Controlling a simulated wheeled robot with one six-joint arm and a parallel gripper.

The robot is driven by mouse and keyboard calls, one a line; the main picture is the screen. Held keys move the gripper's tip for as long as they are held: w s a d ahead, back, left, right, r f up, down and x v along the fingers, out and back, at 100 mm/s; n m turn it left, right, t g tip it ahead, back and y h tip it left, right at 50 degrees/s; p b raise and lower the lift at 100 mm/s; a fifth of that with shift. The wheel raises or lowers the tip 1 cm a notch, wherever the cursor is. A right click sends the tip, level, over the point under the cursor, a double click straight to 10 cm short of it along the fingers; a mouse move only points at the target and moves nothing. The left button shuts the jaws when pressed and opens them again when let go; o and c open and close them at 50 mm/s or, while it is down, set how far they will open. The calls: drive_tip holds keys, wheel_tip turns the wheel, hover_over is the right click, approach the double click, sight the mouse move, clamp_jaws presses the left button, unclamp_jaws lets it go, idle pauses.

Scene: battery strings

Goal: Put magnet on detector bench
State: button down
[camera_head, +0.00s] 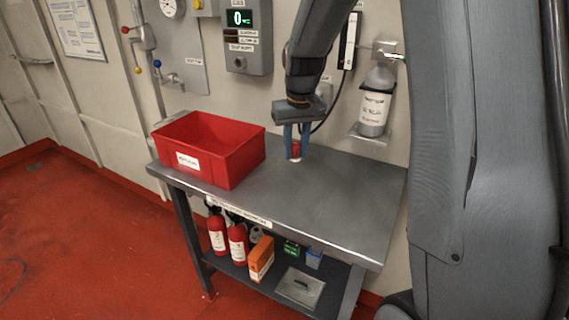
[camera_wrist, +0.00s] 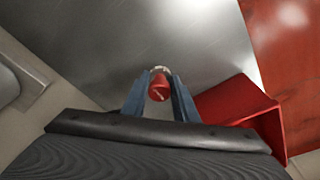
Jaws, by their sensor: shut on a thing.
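The magnet is a small red piece (camera_head: 296,149) between the blue fingers of my gripper (camera_head: 294,154) in the head view. It also shows in the wrist view as a red body with a pale metal end (camera_wrist: 158,86). My gripper (camera_wrist: 158,98) is shut on it, one finger on each side. The fingers point down at the grey metal bench (camera_head: 345,205), right of the red bin. I cannot tell whether the magnet touches the bench top. The label on the bench's front edge is too small to read fully.
A red bin (camera_head: 238,166) stands on the bench's left end; its wall also shows in the wrist view (camera_wrist: 232,100). The bench's right half is clear. A wall bottle (camera_head: 374,105) hangs behind it. Red extinguishers (camera_head: 237,243) and boxes stand on the lower shelf.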

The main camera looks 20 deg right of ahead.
sight(297, 153)
drive_tip(key=f, duration=0.4)
drive_tip(key=shift+d+p, duration=0.2)
drive_tip(key=shift+p, duration=0.1)
drive_tip(key=shift+f+p, duration=0.35)
drive_tip(key=shift+f, duration=1.35)
drive_tip(key=c, duration=1.4)
unclamp_jaws()
drive_tip(key=shift+f, duration=0.1)
wheel_tip(297, 153, up, 12)
drive_tip(key=s+b, duration=0.2)
drive_tip(key=shift+g, duration=0.6)
drive_tip(key=s+a+f, duration=0.1)
drive_tip(key=s+f, duration=0.2)
drive_tip(key=s, duration=0.4)
drive_tip(key=s+a+f, duration=0.1)
drive_tip(key=s+f, duration=0.3)
drive_tip(key=s, duration=0.3)
drive_tip(key=s+a+f, duration=0.2)
drive_tip(key=s+f, duration=0.1)
drive_tip(key=s, duration=0.4)
drive_tip(key=shift+s+a+f, duration=0.1)
drive_tip(key=shift+s+f, duration=0.1)
drive_tip(key=shift+f, duration=0.05)
